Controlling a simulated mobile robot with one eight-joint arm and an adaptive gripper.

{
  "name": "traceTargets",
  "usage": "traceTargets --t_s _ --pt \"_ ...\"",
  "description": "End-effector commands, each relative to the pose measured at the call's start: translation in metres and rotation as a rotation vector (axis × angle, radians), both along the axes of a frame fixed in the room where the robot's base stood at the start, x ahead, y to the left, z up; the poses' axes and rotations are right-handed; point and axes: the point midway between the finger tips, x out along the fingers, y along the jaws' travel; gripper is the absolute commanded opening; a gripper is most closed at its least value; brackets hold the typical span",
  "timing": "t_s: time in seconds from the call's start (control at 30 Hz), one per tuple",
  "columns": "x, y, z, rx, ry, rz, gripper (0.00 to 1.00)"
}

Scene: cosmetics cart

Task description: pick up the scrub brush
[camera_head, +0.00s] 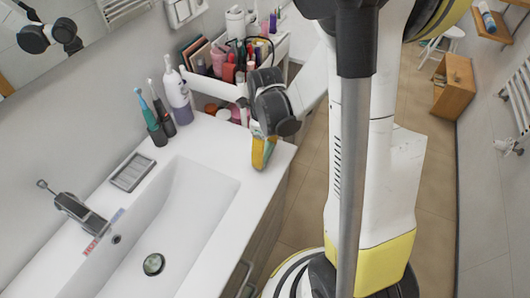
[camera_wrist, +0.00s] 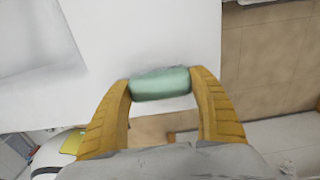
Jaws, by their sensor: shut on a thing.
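My gripper (camera_head: 262,154) is over the right end of the white sink counter (camera_head: 205,139), close to its edge, with its yellow fingers pointing down. In the wrist view the two yellow fingers are closed on the sides of a green, rounded block, the scrub brush (camera_wrist: 160,83). It lies across between the fingertips. Only its green top shows; I see no bristles. In the head view the fingers mostly hide the brush. I cannot tell whether it still touches the counter.
A white cart (camera_head: 213,86) full of cosmetics stands behind my gripper. On the counter are a pump bottle (camera_head: 178,96), toothbrushes in holders (camera_head: 157,134), a grey soap dish (camera_head: 132,172) and a faucet (camera_head: 78,210). Tiled floor (camera_head: 308,190) lies beyond the counter's right edge.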

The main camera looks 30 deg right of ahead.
Motion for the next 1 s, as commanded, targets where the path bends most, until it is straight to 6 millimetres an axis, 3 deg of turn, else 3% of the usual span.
traceTargets --t_s 0.17,0.33,0.7,1.0 --pt "0.000 0.000 0.013 0.000 0.000 0.000 0.40" --pt "0.000 0.000 0.044 0.000 0.000 0.000 0.40" --pt "-0.040 -0.073 0.092 0.000 0.000 -0.006 0.40" --pt "-0.056 -0.101 0.109 0.000 0.000 -0.001 0.40"
